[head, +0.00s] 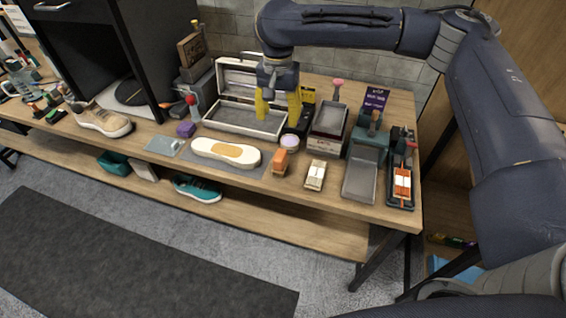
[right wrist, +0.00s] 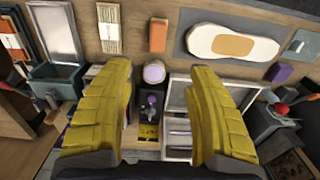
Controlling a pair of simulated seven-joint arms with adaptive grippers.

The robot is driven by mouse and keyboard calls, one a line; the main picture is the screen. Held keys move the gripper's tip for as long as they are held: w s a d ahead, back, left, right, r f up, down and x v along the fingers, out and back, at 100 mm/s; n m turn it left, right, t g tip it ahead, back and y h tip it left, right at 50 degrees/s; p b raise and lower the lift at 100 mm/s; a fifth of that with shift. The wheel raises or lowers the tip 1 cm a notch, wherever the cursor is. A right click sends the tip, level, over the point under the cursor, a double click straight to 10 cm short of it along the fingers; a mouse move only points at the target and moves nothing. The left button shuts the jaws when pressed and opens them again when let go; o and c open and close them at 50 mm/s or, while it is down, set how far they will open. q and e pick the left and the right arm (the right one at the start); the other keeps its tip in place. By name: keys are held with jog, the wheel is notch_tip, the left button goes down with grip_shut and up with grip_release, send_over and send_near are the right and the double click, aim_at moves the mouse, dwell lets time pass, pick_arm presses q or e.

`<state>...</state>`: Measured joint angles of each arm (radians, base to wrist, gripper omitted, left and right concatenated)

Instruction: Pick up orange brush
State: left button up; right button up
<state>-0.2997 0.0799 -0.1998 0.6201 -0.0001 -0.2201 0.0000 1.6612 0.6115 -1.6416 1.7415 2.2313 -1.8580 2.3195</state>
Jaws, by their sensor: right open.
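A small orange block-shaped brush (head: 280,161) lies near the front edge of the table, right of the white sole; it also shows at the top middle of the right wrist view (right wrist: 158,35). My right gripper (head: 279,104) is open and empty, its yellow fingers above the back of the table over the open case, behind the brush and apart from it. In the right wrist view its fingers (right wrist: 160,75) are spread wide with nothing between them. An orange-and-white item (head: 402,185) lies in a dark tray at the far right. My left gripper is not in view.
A round jar (head: 290,142) stands just behind the brush. A white sole (head: 227,153) on a grey mat is left of it, and a pale wooden brush (head: 315,175) is right of it. An open case (head: 240,118), bins and a grey tray (head: 361,180) crowd the table.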

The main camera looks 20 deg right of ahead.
aim_at(280, 155)
jog(key=shift+s+d+f, duration=0.1)
jog(key=shift+f, duration=4.2)
jog(key=shift+s+d+f, duration=0.1)
jog(key=shift+f, duration=4.2)
grip_shut()
